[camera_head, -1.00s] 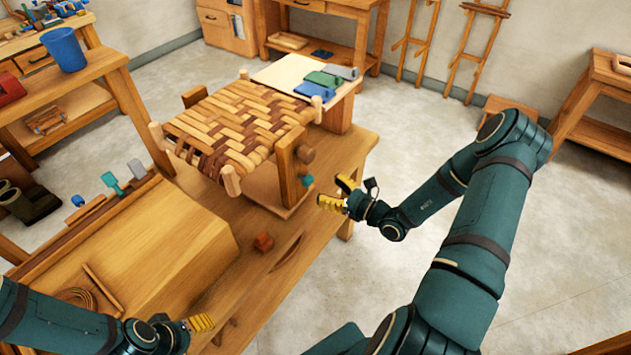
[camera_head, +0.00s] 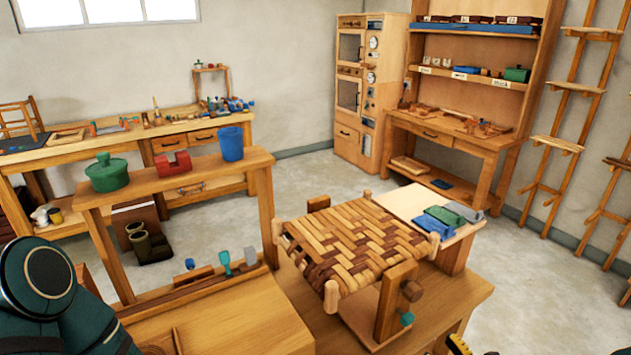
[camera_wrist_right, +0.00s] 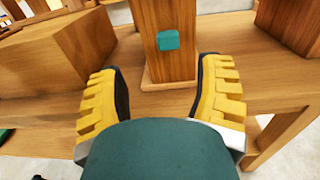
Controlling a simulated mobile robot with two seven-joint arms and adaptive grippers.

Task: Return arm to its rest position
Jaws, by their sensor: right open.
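In the right wrist view my right gripper (camera_wrist_right: 160,72) is open, its two yellow ridged fingers spread with nothing between them. Beyond the fingertips is the wooden stand with a teal block (camera_wrist_right: 168,40) on its face. In the head view only a bit of yellow finger of my right gripper (camera_head: 458,345) shows at the bottom edge, right of the stand. The woven bark seat (camera_head: 355,238) rests on its wooden frame on the bench. My left gripper is out of view; only dark green arm parts show at the lower left.
The wooden bench (camera_head: 465,290) carries the seat frame, a pale board with blue, green and grey pieces (camera_head: 447,216), and hand tools (camera_head: 225,262). A raised shelf (camera_head: 235,165) holds a green pot (camera_head: 107,173) and blue cup (camera_head: 231,144). Floor (camera_head: 555,290) on the right is clear.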

